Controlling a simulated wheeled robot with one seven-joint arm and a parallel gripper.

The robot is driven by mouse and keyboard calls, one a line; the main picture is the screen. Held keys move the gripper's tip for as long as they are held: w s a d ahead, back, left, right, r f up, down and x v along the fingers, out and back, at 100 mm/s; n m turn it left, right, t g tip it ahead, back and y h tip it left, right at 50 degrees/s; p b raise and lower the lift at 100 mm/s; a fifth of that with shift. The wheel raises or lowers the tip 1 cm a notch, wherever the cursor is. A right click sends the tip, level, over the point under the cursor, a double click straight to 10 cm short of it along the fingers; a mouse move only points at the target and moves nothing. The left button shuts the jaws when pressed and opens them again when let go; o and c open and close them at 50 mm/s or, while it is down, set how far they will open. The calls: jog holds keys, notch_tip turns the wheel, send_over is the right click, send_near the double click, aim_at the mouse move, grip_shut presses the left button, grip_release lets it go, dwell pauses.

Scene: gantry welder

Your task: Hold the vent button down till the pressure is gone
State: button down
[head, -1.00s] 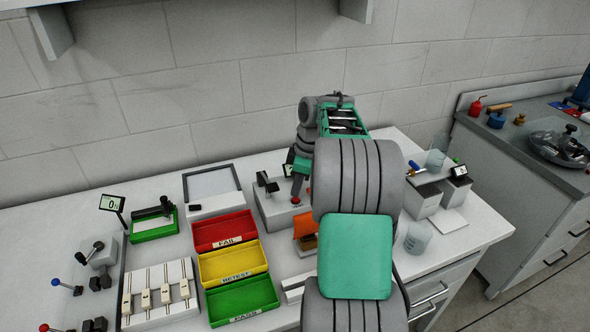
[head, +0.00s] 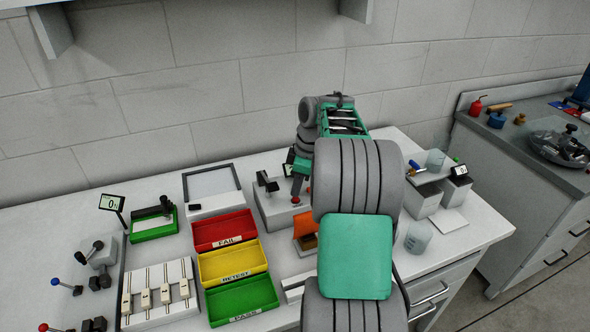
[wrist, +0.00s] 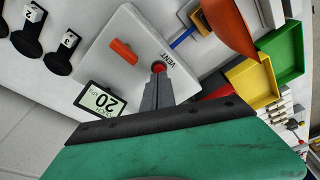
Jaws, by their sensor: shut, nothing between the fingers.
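The red vent button (wrist: 158,67) sits on a white box (wrist: 121,75), beside the printed word VENT. It also shows in the head view (head: 295,200). My gripper (wrist: 157,79) is shut and empty, and its fingertips are at the button, overlapping its near edge. They look to be in contact, but I cannot tell how far the button is pressed. A small display (wrist: 101,101) next to the box reads 20. An orange lever (wrist: 124,51) lies on the same box. In the head view my arm hides part of the box.
Red (head: 223,231), yellow (head: 233,264) and green (head: 242,300) trays stand left of my arm. An orange part (head: 306,224) is close to the arm. Beakers (head: 418,236) and white blocks stand to the right.

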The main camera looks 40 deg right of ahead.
jog(key=shift+f+b, duration=0.7)
jog(key=shift+f, duration=0.2)
dwell(2.2)
notch_tip(320, 180, up, 5)
jog(key=p, duration=0.4)
